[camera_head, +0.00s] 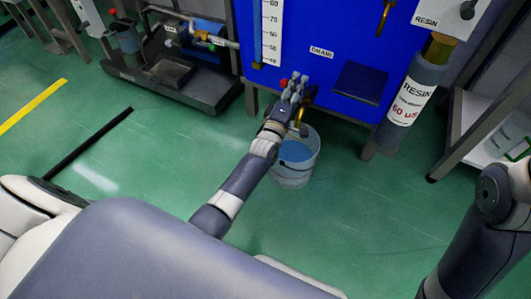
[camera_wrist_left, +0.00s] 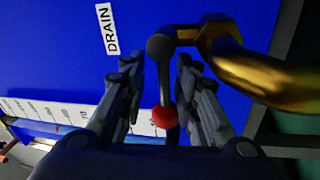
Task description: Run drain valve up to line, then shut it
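The drain valve is a brass tap (camera_wrist_left: 245,70) on the blue tank's front, with a metal lever ending in a red ball (camera_wrist_left: 163,117). The red ball (camera_head: 284,82) also shows in the head view, beside my left gripper (camera_head: 296,86). In the left wrist view my left gripper (camera_wrist_left: 160,72) is open, with a finger on each side of the lever. Contact with the lever cannot be told. A translucent bucket (camera_head: 290,178) stands on the floor under the spout, with bluish liquid (camera_head: 296,150) inside. No fill line on it can be made out. My right gripper is out of view.
The blue tank (camera_head: 340,30) carries a DRAIN label (camera_head: 321,52) and a numbered white scale (camera_head: 271,30). A metal bench (camera_head: 480,120) stands farther right, a pump skid (camera_head: 170,75) at left. Green floor in front is open.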

